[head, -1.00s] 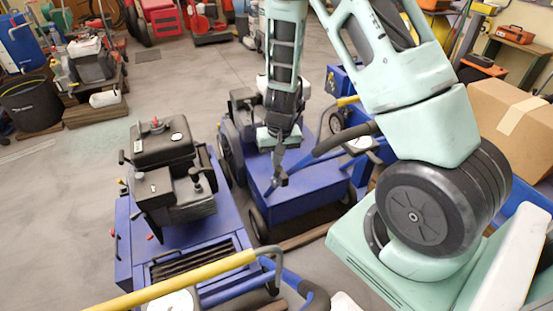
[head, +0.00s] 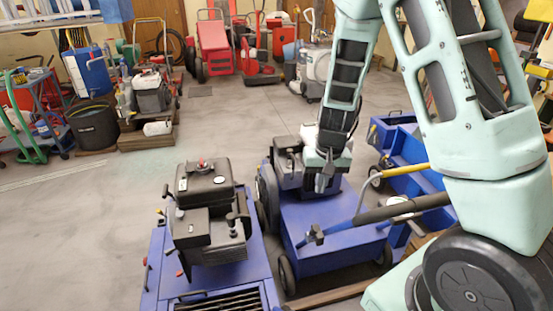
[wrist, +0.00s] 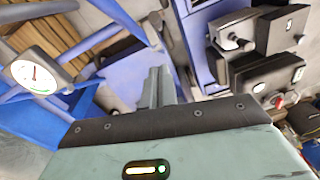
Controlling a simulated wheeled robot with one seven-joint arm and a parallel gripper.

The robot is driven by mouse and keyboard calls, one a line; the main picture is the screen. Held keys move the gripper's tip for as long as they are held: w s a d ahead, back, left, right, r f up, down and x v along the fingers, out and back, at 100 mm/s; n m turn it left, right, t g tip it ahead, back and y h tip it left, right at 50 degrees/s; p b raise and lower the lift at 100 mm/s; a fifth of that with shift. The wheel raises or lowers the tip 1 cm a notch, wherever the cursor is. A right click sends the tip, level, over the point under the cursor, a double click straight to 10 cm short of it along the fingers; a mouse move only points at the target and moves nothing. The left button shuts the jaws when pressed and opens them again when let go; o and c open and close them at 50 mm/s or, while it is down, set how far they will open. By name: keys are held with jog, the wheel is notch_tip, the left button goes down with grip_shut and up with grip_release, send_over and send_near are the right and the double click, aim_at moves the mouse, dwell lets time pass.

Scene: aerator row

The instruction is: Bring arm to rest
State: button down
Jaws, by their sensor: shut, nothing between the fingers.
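My gripper (head: 323,184) hangs at the end of my mint-green arm, pointing down, in the middle of the head view. It is shut and empty. It appears in front of or above the blue machine (head: 335,240) with black wheels; the exact gap cannot be told. In the wrist view my shut fingers (wrist: 158,85) point up the picture, with nothing between them.
A blue machine with a black engine (head: 208,215) stands at left. A yellow handlebar (head: 395,178) with a black grip (head: 400,209) is close right of my gripper. A gauge (wrist: 34,74) shows in the wrist view. Open grey floor (head: 60,230) lies left.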

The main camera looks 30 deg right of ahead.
jog(key=s+a+r+n+y+p, duration=0.1)
jog(key=s+a+r+n, duration=0.3)
jog(key=a, duration=0.5)
jog(key=s+a+r+n+y+p, duration=0.1)
jog(key=s+a+r+n, duration=0.1)
jog(key=a+r, duration=0.55)
jog(key=s+a+r+n, duration=0.2)
jog(key=s+a+n, duration=0.1)
jog(key=s, duration=0.4)
jog(key=s+a+r+n+h+p, duration=0.1)
jog(key=s+a+r+n, duration=0.2)
jog(key=s+a, duration=0.3)
jog(key=shift+s+a+r+n+g+h+p, duration=0.15)
jog(key=shift+s+r+n+g+h+p, duration=0.25)
jog(key=shift+s, duration=0.7)
jog(key=shift+f, duration=0.1)
